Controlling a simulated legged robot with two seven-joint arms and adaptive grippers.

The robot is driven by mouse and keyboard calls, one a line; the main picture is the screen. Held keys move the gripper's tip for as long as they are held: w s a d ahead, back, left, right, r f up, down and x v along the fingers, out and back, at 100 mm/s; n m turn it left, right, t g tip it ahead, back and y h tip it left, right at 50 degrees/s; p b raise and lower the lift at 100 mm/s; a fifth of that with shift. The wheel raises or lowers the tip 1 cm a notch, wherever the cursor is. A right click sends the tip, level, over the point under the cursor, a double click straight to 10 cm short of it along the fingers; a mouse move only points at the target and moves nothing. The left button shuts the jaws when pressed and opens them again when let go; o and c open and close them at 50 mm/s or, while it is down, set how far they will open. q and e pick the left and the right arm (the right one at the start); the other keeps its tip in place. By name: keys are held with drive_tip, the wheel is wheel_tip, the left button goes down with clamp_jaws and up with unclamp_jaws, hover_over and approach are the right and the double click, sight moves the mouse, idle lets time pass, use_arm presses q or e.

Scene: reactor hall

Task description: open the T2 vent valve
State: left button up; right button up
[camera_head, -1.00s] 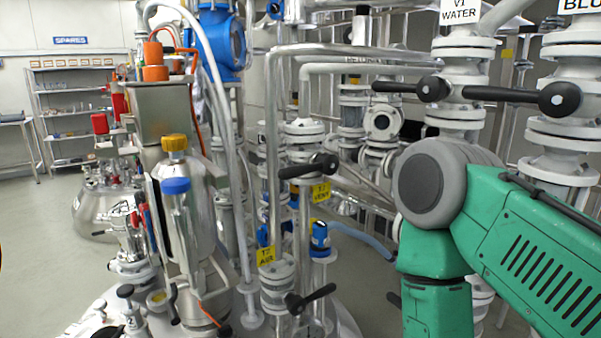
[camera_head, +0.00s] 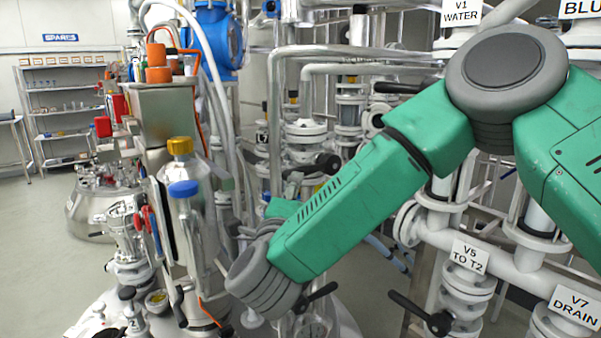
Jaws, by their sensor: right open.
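The T2 vent valve's black handle (camera_head: 326,163) shows in the head view, just above the middle, on the pipe stack behind my right arm. Its yellow tag (camera_head: 329,187) is mostly hidden by my green forearm. My right arm comes in from the right, runs down to a grey wrist joint at lower centre, then turns back up. My right gripper (camera_head: 291,184) shows small and grey beyond the forearm, close to the left part of the vent handle. It is open; whether it touches the handle cannot be told. My left gripper is out of view.
A lower black valve handle (camera_head: 317,297) is just right of my wrist. Open floor is at far left.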

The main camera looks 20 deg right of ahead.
sight(310, 168)
drive_tip(key=x, duration=0.2)
drive_tip(key=a+x, duration=0.1)
drive_tip(key=x, duration=0.3)
drive_tip(key=shift+w+r+p, duration=0.2)
drive_tip(key=shift+w+p, duration=0.15)
drive_tip(key=shift+w, duration=0.25)
drive_tip(key=shift+w+d, duration=0.2)
drive_tip(key=shift+w, duration=0.05)
drive_tip(key=shift+w+d, duration=0.1)
drive_tip(key=shift+d, duration=0.4)
drive_tip(key=c, duration=0.7)
drive_tip(key=shift+a+f, duration=0.15)
drive_tip(key=shift+a, duration=0.05)
clamp_jaws()
